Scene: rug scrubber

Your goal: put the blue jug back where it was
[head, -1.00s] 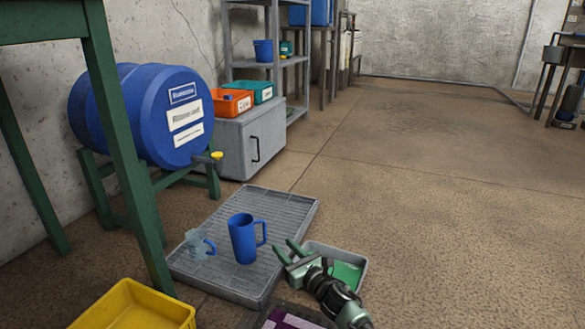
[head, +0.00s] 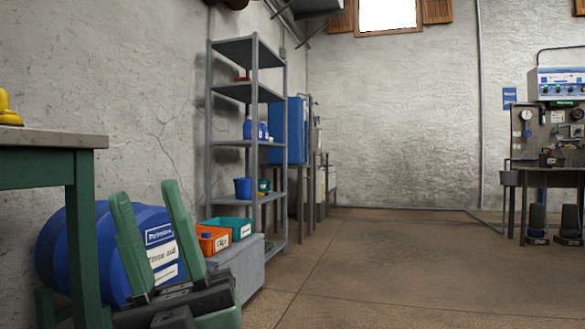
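The blue jug that stood on the floor grate is not in this view; the grate lies out of the picture.
A green-legged table (head: 60,139) stands close at the left. Orange (head: 213,240) and teal (head: 229,228) bins sit on a grey cabinet (head: 243,265) beyond my gripper. A workbench (head: 545,172) stands at the far right.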

